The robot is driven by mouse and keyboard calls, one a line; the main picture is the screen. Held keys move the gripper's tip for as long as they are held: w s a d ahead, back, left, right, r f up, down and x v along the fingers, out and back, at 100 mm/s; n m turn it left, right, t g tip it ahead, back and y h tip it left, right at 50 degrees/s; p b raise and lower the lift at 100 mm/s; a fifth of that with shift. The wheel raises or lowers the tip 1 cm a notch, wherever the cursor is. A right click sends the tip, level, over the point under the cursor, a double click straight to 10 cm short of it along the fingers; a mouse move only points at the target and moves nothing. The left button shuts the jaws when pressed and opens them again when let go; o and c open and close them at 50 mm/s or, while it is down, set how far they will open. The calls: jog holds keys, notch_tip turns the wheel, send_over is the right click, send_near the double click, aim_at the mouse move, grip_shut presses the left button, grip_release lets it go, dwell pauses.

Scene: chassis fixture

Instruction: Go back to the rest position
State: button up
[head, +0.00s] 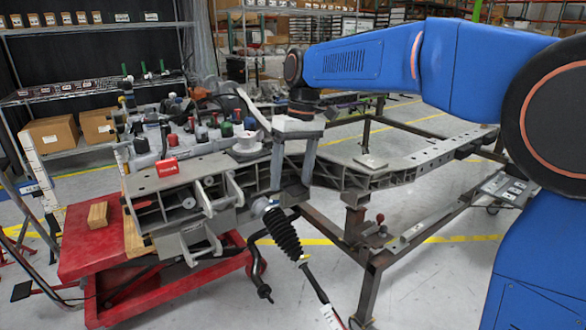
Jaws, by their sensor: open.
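My gripper (292,182) points down near the middle of the head view, at the end of my blue arm. Its two grey fingers are spread apart with nothing seen between them. It overlaps the grey metal chassis (397,176) in the picture; whether the fingers touch it I cannot tell. The chassis spans from the front left to the right, with a broad end block (183,178) at the left. Part of the chassis behind the gripper is hidden.
A red lift table (88,240) stands under the chassis's left end. A small red box (167,167) sits on the end block. A brown steel stand (372,285) supports the frame. Shelves (95,25) line the back. Open floor (440,280) lies front right.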

jog(key=shift+w+d+r, duration=0.15)
jog(key=shift+r, duration=0.7)
jog(key=s+d+f+m+t, duration=0.2)
jog(key=s+d+f+m, duration=0.15)
jog(key=s+d, duration=0.75)
jog(key=s+d+f+m+t, duration=0.2)
jog(key=s+d+f, duration=0.2)
jog(key=s+d, duration=0.65)
jog(key=s+d+f+m+t+h, duration=0.1)
jog(key=s+d+f+m+t, duration=0.1)
jog(key=s+d+f, duration=0.4)
jog(key=shift+d+f+h, duration=0.3)
jog(key=shift+d+f, duration=0.05)
jog(key=shift+f, duration=0.2)
jog(key=shift+s, duration=0.1)
